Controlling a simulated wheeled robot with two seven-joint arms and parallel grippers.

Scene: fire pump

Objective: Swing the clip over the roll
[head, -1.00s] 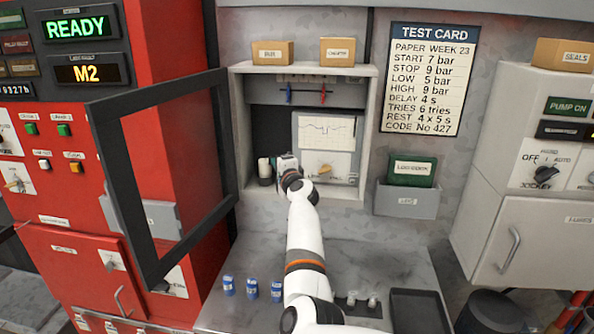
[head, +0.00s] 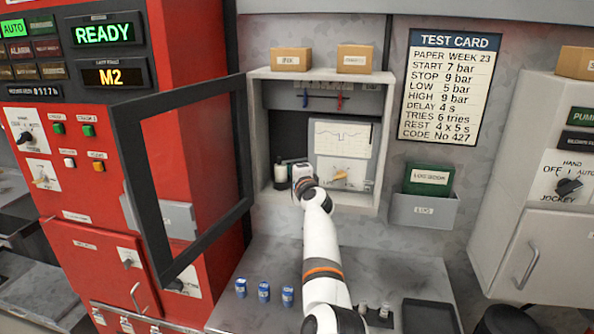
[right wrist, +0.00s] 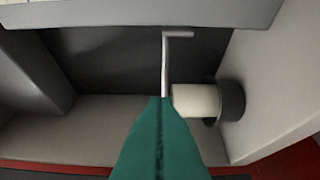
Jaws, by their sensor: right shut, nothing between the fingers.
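The roll (right wrist: 195,101) is a small cream cylinder on a dark round holder in the right wrist view. In the head view the roll (head: 281,173) stands at the lower left inside the open recorder cabinet. The clip (right wrist: 166,62) is a thin metal rod with a bent end, beside the roll's free end and not across it. My right gripper (right wrist: 160,99) is shut and empty, its green fingers at the clip's lower end; whether they touch it I cannot tell. In the head view my right gripper (head: 300,168) is inside the cabinet, its fingertips mostly hidden.
The cabinet's dark-framed door (head: 160,190) stands open to the left. A chart (head: 342,139) is right of my gripper. Blue-labelled cylinders (head: 264,291) and a black tray (head: 428,316) are on the counter below. Cabinet walls enclose the gripper closely.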

